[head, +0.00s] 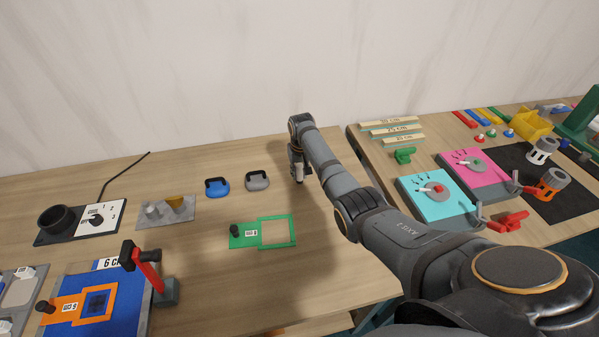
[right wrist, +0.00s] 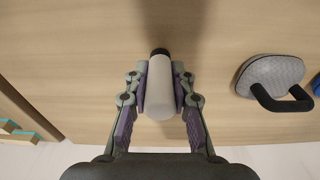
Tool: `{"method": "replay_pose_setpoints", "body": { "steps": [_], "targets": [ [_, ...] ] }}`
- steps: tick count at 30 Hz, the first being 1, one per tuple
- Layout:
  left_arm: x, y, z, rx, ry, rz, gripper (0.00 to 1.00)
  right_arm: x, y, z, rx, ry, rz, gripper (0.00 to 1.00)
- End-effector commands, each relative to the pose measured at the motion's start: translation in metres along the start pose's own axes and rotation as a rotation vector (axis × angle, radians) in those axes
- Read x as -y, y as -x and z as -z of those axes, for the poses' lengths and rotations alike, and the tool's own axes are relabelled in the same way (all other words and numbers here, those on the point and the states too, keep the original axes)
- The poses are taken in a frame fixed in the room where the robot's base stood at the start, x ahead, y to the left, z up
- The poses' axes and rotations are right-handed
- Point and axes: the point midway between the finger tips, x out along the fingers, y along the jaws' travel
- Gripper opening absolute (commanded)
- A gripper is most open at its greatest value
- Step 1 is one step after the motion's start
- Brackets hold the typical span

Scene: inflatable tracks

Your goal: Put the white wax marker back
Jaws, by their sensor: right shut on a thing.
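My right gripper (head: 298,168) is at the back of the left wooden table, to the right of the grey handled block. It is shut on the white wax marker (right wrist: 160,100), a white cylinder with a dark end, which lies between the two fingers in the right wrist view (right wrist: 160,88). In the head view the marker (head: 299,175) shows only as a small pale part below the gripper, upright or nearly so. I cannot tell whether it touches the table. My left gripper is not in view.
A grey handled block (head: 257,180) and a blue one (head: 216,187) stand left of the gripper. A green frame (head: 278,232) lies in front. A grey tray (head: 180,217) with small pieces is farther left. The right table (head: 385,165) holds boards and rulers beyond a gap.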

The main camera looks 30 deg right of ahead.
Motion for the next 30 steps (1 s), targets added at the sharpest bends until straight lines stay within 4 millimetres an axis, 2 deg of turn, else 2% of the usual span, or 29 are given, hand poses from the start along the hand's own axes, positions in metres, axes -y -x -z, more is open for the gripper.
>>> {"method": "replay_pose_setpoints", "body": {
  "steps": [1, 2, 7, 14, 18, 20, 30],
  "targets": [
    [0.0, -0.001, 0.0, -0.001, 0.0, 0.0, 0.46, 0.0, -0.002, 0.0, 0.0, 0.0, 0.0, 0.0],
    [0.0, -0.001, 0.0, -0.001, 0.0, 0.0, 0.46, 0.0, -0.003, 0.0, 0.0, 0.0, 0.0, 0.25],
    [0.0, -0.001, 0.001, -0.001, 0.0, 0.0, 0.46, 0.0, -0.002, 0.0, 0.0, 0.0, 0.0, 0.47],
    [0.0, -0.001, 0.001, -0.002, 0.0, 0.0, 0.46, 0.0, -0.002, 0.0, 0.0, 0.0, 0.0, 0.47],
    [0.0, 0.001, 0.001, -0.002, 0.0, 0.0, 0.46, 0.0, 0.006, 0.001, 0.0, 0.0, 0.0, 0.47],
    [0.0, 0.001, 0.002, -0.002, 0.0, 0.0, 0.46, 0.0, 0.017, 0.001, -0.002, 0.0, 0.001, 0.47],
    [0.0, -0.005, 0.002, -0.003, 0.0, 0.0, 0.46, 0.0, 0.095, 0.001, -0.002, -0.001, 0.0, 0.47]
  ]
}}
